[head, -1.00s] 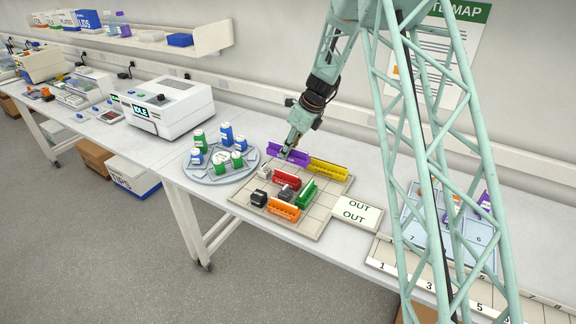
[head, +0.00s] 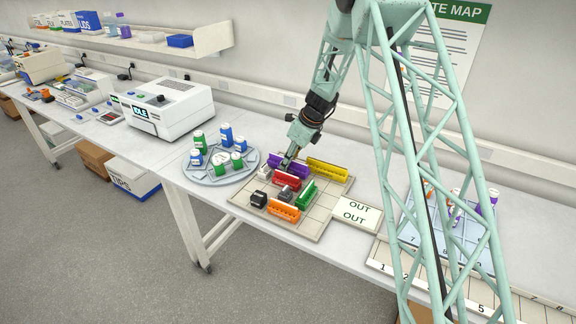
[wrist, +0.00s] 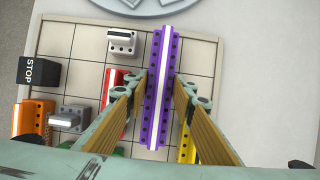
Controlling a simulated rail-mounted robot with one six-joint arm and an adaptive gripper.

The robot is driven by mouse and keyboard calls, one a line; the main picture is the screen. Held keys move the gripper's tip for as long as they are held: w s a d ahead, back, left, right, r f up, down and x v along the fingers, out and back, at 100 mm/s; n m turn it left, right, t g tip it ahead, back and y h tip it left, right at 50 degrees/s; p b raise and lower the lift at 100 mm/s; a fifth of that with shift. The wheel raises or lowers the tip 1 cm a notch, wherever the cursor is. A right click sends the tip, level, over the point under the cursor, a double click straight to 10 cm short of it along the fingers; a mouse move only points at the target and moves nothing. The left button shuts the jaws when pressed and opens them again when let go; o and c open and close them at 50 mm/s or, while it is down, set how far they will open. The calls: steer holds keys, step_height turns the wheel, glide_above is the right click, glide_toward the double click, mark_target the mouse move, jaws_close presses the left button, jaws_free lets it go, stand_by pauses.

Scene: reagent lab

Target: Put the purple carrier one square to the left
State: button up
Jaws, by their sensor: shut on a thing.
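The purple carrier (head: 299,171) is at the back of the gridded board (head: 327,205), beside the yellow carrier (head: 328,170) and behind the red carrier (head: 287,182). My gripper (head: 287,163) is shut on it, with a finger on each side of its middle. In the wrist view the purple carrier (wrist: 160,85) runs lengthwise between the fingers, its far end by the board's edge. Whether it touches the board or hangs just above it I cannot tell. The red and yellow carriers are partly hidden by the fingers there.
A light grey handled block (wrist: 122,42) stands left of the purple carrier's far end. A black STOP block (head: 258,198), dark grey block (head: 286,194), orange carrier (head: 283,210) and green carrier (head: 306,195) are also on the board. A bottle turntable (head: 218,178) stands left.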

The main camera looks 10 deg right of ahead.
steer(key=shift+f, duration=0.5)
steer(key=shift+f, duration=0.1)
steer(key=o, duration=0.6)
steer(key=shift+o, duration=0.2)
steer(key=v, duration=1.1)
steer(key=shift+s+d+r+p, duration=0.1)
steer(key=shift+r+p, duration=0.15)
steer(key=shift+p, duration=0.15)
steer(key=shift+s+d+r, duration=0.1)
steer(key=shift+r, duration=0.2)
